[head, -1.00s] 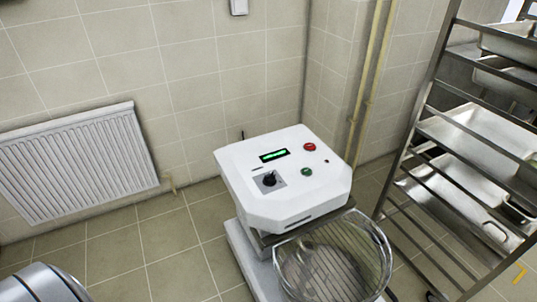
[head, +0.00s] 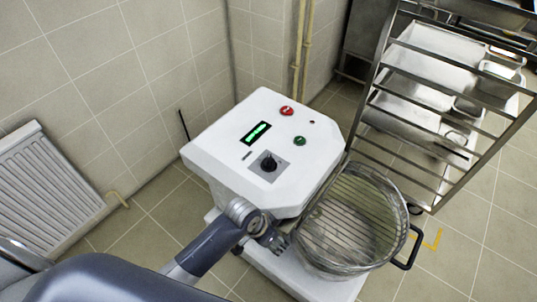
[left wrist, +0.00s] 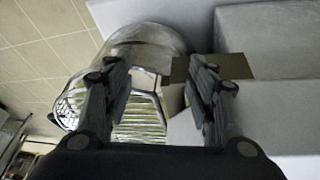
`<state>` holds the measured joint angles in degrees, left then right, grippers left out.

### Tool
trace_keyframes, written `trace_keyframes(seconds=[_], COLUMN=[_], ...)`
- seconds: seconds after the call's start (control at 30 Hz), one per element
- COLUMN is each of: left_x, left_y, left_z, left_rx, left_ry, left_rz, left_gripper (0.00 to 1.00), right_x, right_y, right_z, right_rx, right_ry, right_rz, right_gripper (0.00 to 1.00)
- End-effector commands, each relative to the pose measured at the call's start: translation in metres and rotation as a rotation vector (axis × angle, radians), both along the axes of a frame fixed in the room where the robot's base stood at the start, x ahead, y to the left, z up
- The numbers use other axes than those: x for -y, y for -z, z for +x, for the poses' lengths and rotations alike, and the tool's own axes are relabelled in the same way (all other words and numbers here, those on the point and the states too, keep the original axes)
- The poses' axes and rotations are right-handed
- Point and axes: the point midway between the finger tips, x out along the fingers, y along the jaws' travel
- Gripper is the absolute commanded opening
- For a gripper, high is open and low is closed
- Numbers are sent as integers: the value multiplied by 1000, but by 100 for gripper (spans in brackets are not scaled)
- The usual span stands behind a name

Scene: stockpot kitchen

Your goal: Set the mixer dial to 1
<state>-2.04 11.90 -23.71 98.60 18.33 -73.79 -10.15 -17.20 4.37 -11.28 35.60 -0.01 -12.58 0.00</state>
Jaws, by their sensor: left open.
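The white mixer (head: 228,160) stands in the middle of the head view. Its black dial (head: 268,162) sits on a grey square plate on the top panel; I cannot read the setting. A green-lit display (head: 256,132), a red button (head: 287,111) and a green button (head: 299,141) are near the dial. My left gripper (head: 277,243) is low at the mixer's front, beside the bowl guard and below the panel, apart from the dial. My right gripper is not in view.
The wire-guarded bowl (head: 350,222) with a black handle is in front of the mixer. A metal rack (head: 375,95) with trays stands at the right. A radiator (head: 45,190) is on the left wall. Tiled floor is open between the radiator and mixer.

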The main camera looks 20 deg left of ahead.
Motion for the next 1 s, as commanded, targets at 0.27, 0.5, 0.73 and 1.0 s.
trace_keyframes(seconds=[0.27, 0.5, 0.73, 1.0], left_x=[39, 40, 11, -47], left_y=[-93, -120, -157, -224], left_z=[26, 61, 111, 166], left_rx=[42, 28, -18, -86], left_ry=[320, 535, 704, 788], left_rz=[11, 82, 197, 310], left_gripper=[52, 52, 52, 52], right_x=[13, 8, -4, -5], right_y=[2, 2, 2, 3], right_z=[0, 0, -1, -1], right_rx=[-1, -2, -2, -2], right_ry=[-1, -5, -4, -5], right_rz=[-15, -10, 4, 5], right_gripper=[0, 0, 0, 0])
